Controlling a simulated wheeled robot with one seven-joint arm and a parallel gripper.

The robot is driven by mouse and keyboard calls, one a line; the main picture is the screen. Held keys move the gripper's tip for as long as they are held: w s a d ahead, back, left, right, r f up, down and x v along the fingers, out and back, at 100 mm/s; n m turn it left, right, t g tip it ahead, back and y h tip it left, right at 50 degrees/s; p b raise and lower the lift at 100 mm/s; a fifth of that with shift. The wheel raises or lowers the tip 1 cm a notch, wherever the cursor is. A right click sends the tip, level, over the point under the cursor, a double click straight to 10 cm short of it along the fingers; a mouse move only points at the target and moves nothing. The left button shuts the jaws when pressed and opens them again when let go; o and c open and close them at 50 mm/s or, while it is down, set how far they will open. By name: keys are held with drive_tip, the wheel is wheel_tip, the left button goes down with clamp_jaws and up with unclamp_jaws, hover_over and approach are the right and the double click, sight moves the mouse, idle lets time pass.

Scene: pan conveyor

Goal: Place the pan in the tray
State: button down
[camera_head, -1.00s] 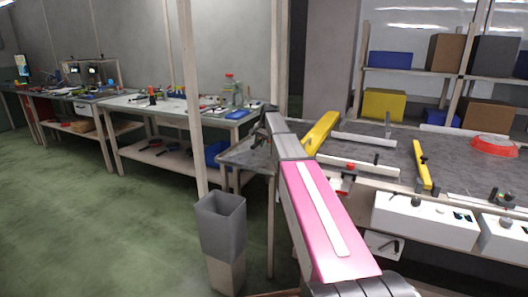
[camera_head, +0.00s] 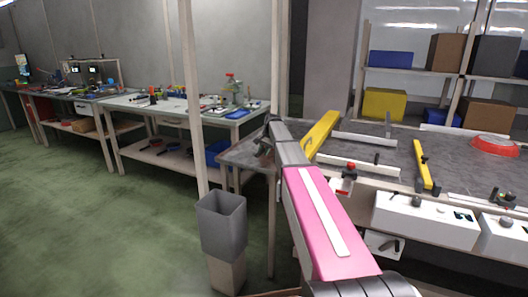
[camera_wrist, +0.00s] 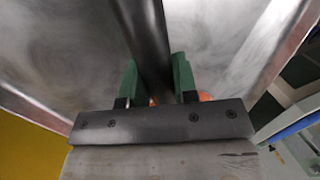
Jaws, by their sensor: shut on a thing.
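In the wrist view my gripper (camera_wrist: 155,66) has two green fingers closed on a dark, rounded bar, which looks like the pan's handle (camera_wrist: 146,30). The handle runs up out of the top of the picture, and the pan's body cannot be made out. Behind the fingers is a scuffed grey metal surface (camera_wrist: 225,30) with a raised edge at right; I cannot tell whether it is the tray. In the head view my gripper (camera_head: 262,142) is small and dark at the grey table's left end, and the pan is not distinct there.
The grey table (camera_head: 385,152) carries a yellow bar (camera_head: 320,133), white rails (camera_head: 360,166), a yellow-handled part (camera_head: 423,166) and a red round object (camera_head: 495,144). White control boxes (camera_head: 425,219) line its front. A grey bin (camera_head: 222,225) stands on the floor, which is open at left.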

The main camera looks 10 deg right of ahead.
drive_tip(key=c, duration=0.9)
unclamp_jaws()
drive_tip(key=v, duration=1.2)
drive_tip(key=shift+a+r, duration=0.1)
